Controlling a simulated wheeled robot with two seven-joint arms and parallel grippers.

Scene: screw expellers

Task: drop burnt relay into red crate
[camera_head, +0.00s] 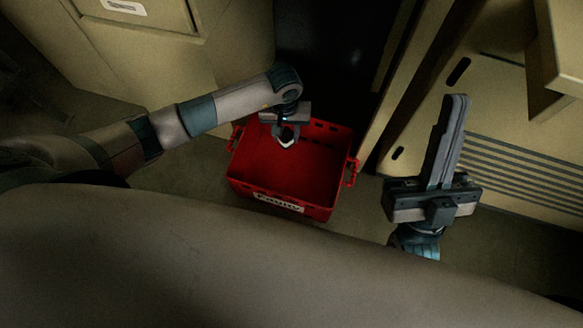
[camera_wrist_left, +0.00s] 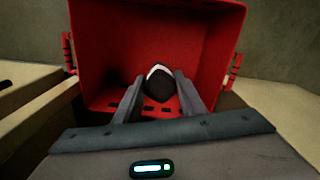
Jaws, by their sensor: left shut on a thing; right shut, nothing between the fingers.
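The red crate (camera_head: 300,172) stands on the floor in the middle of the head view, with a white label (camera_head: 279,201) reading "Faulty" on its near side. My left gripper (camera_head: 286,136) is over the crate's back left part, pointing down. It is shut on a small dark and white thing (camera_wrist_left: 159,79), which I take for the burnt relay; it also shows below the fingers in the head view (camera_head: 286,142). In the left wrist view the crate's red inside (camera_wrist_left: 110,40) lies behind the held thing. My right gripper (camera_head: 457,100) is shut and empty, right of the crate.
Beige cabinets (camera_head: 235,50) stand behind the crate at the left. A beige panel with dark slots (camera_head: 500,130) is at the right. A dark gap lies behind the crate. Bare floor shows around the crate, and its inside looks empty where visible.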

